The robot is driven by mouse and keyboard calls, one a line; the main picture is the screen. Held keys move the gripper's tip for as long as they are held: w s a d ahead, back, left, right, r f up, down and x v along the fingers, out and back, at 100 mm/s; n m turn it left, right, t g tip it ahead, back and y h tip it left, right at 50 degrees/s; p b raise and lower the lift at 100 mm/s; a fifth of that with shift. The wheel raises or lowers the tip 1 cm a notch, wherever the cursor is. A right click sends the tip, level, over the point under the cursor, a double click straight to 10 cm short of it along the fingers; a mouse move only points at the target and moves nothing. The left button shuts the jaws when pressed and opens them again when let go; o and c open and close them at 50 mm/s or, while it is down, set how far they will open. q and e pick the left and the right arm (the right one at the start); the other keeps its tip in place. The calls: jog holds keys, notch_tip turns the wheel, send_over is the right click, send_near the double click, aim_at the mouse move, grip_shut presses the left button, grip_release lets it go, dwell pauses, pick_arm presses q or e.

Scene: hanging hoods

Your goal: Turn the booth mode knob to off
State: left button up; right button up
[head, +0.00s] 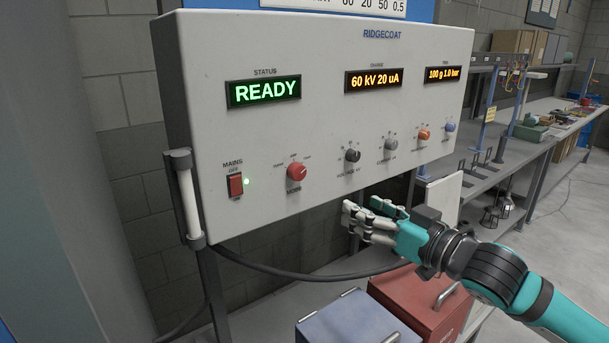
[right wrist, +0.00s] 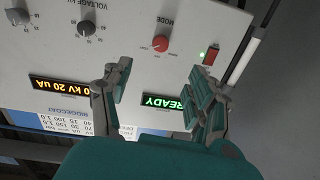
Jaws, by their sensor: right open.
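The booth mode knob is the red round knob (head: 297,171) labelled MODE on the lower left of the grey Ridgecoat panel (head: 330,120). In the right wrist view the red knob (right wrist: 161,43) shows upside down, beyond the fingers. Its exact pointer setting is too small to read. My right gripper (head: 352,222) is in front of the panel, below and to the right of the knob, apart from it. In the right wrist view my right gripper (right wrist: 158,92) has its fingers spread and empty. My left gripper is not in view.
Left of the knob is a red mains switch (head: 235,185) with a green light. Right of it are the voltage knob (head: 352,155) and several others. The status display (head: 264,91) reads READY. A blue box (head: 345,320) and a red box (head: 420,300) stand below.

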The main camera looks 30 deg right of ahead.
send_near(300, 173)
jog(key=w+p, duration=0.1)
jog(key=w, duration=0.1)
jog(key=w+p, duration=0.2)
jog(key=w, duration=0.1)
jog(key=w+a+p, duration=0.1)
jog(key=w+p, duration=0.1)
jog(key=shift+w+a, duration=0.1)
jog(key=shift+w, duration=0.1)
jog(key=shift+w+a+f, duration=0.1)
jog(key=shift+w+a, duration=0.05)
jog(key=shift+w, duration=0.35)
jog(key=c, duration=1.1)
jog(key=shift+c, duration=0.2)
